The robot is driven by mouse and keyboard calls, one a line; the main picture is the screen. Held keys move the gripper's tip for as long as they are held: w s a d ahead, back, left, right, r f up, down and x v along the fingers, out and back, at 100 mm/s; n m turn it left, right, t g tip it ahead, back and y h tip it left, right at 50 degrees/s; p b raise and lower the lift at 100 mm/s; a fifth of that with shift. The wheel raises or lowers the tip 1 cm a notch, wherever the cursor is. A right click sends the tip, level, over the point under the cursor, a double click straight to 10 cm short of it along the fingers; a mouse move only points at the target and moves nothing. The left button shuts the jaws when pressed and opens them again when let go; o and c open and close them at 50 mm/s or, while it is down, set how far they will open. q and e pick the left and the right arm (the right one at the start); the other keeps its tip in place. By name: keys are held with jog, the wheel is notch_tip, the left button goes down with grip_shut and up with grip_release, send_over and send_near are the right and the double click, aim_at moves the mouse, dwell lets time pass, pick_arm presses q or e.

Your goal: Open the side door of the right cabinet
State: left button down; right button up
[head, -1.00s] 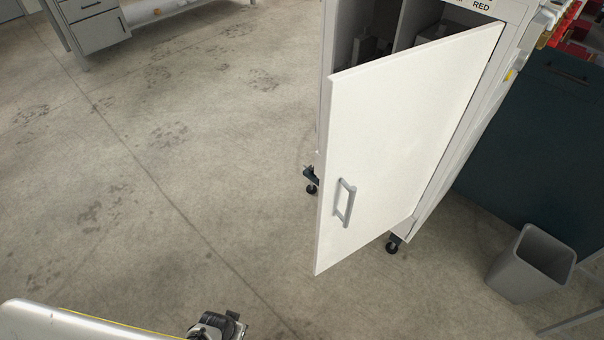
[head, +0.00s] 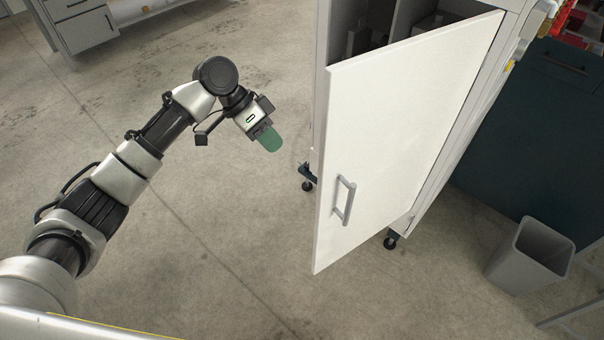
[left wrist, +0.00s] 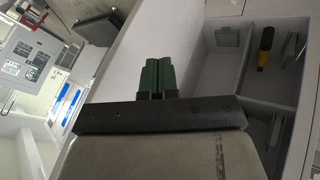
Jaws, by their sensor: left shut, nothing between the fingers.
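The white side door (head: 400,150) of the cabinet (head: 440,215) stands partly open in the head view, with dark compartments showing behind its top edge. Its grey bar handle (head: 344,200) is on the outer face near the free edge. My left gripper (head: 270,141) is left of the door's free edge, apart from it and from the handle. In the left wrist view its green fingers (left wrist: 157,76) are together with nothing between them. The inner side of the open cabinet shows beyond them, with shelf compartments (left wrist: 228,65). My right gripper is not in view.
A grey waste bin (head: 530,255) stands right of the cabinet, by a dark teal panel (head: 530,130). A grey drawer unit (head: 85,28) is at the far upper left. A yellow-and-black handled tool (left wrist: 265,48) is inside the cabinet. The concrete floor left of the door is clear.

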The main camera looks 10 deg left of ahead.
pick_arm(q)
jog(key=s+d+f+p, duration=0.2)
jog(key=s+d+f, duration=0.2)
jog(key=d+f, duration=0.4)
jog(key=shift+d, duration=0.2)
jog(key=shift+s, duration=0.1)
